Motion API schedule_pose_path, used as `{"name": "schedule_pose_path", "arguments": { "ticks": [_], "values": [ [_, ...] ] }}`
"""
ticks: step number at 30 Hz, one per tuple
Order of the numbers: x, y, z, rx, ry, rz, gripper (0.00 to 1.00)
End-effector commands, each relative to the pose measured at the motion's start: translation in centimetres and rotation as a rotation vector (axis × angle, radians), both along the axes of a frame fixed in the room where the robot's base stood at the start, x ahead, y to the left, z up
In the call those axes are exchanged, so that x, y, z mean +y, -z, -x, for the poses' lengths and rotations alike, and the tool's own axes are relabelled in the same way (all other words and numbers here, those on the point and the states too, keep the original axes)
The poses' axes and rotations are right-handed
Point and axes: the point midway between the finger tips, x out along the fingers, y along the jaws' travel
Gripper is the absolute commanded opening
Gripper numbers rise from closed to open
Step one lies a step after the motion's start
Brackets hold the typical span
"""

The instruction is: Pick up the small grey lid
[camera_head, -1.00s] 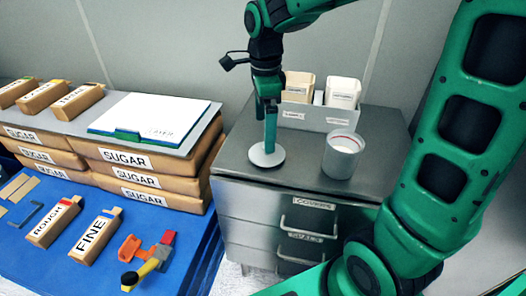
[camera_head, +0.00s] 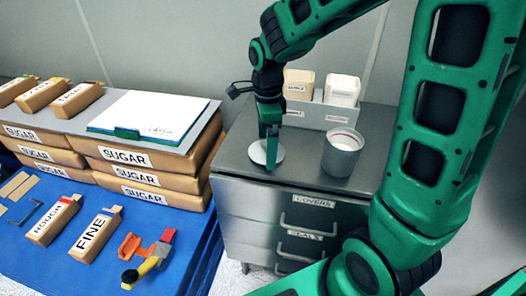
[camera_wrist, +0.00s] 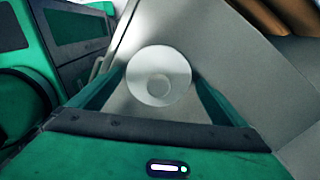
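The small grey lid (camera_head: 258,152) is a round disc lying flat on top of the metal drawer cabinet, left of the grey cup. My gripper (camera_head: 270,160) points down at it, and its fingers cover part of the lid in the head view. In the wrist view the lid (camera_wrist: 158,63) shows whole, with a small round knob in its middle. The two green fingers of my gripper (camera_wrist: 158,92) stand apart on either side of the lid, with nothing between them that looks gripped. Whether the fingertips touch the lid or the cabinet cannot be told.
The grey cup (camera_head: 343,158) with a red ring inside stands to the right of the lid on the cabinet (camera_head: 225,165). A grey holder (camera_head: 310,115) with two cartons stands behind. Sugar bags (camera_head: 140,172) and a blue table (camera_head: 180,270) lie to the left.

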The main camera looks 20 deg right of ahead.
Motion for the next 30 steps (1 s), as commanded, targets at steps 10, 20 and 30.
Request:
{"name": "schedule_pose_path", "arguments": {
  "ticks": [10, 20, 30],
  "values": [
    [0.0, 0.0, 0.0, 0.000, 0.000, 0.000, 0.60],
    [0.0, -1.5, -0.1, -0.004, -0.001, -0.001, 0.60],
    [3.8, -6.6, 2.0, -0.004, -0.008, -0.001, 0.60]
  ]
}}
